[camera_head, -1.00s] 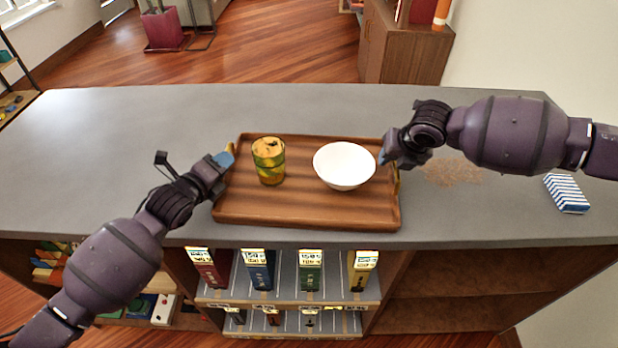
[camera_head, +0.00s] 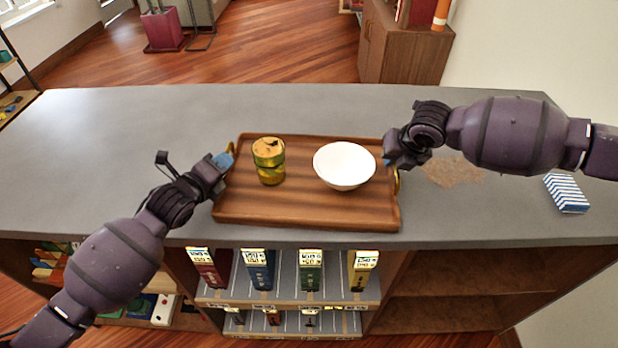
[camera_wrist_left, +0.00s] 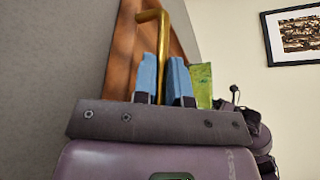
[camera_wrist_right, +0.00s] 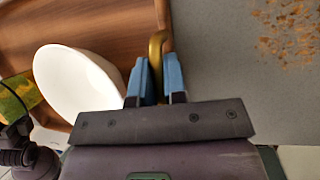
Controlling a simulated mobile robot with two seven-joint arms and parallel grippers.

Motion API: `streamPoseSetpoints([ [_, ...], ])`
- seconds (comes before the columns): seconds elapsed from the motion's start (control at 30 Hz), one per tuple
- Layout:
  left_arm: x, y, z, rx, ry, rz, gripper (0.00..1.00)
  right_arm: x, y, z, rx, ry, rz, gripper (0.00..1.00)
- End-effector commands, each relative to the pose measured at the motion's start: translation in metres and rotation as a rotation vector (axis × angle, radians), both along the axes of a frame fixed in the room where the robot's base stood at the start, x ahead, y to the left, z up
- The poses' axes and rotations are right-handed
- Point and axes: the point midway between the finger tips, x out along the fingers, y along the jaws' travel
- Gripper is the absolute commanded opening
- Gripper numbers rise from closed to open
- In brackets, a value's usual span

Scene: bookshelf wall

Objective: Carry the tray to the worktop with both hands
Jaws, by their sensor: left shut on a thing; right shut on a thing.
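The brown wooden tray (camera_head: 300,210) sits on the grey worktop, near its front edge. A glass with green and yellow patterning (camera_head: 269,162) stands on its left part, and a white bowl (camera_head: 344,166) stands on its right part. My left gripper (camera_head: 226,160) is at the tray's left end, its blue fingers shut on the brass handle (camera_wrist_left: 160,50). My right gripper (camera_head: 388,160) is at the right end, shut on the other brass handle (camera_wrist_right: 157,50). The bowl also shows in the right wrist view (camera_wrist_right: 80,82).
Crumbs (camera_head: 453,170) lie on the worktop (camera_head: 130,120) right of the tray. A blue-and-white striped item (camera_head: 566,193) lies further right. Shelves with several boxes (camera_head: 310,270) are below the front edge. The worktop's left and back are clear.

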Motion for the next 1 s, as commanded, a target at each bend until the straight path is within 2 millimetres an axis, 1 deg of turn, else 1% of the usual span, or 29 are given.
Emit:
streamPoseSetpoints([
  [0.37, 0.001, 0.000, 0.008, -0.001, -0.006, 0.000, 0.00, 0.001, 0.000, 0.008, 0.000, -0.006, -0.001, 0.00],
  [1.0, 0.001, 0.000, 0.047, -0.001, -0.007, 0.000, 0.00, 0.002, 0.000, 0.046, 0.000, -0.007, -0.001, 0.00],
])
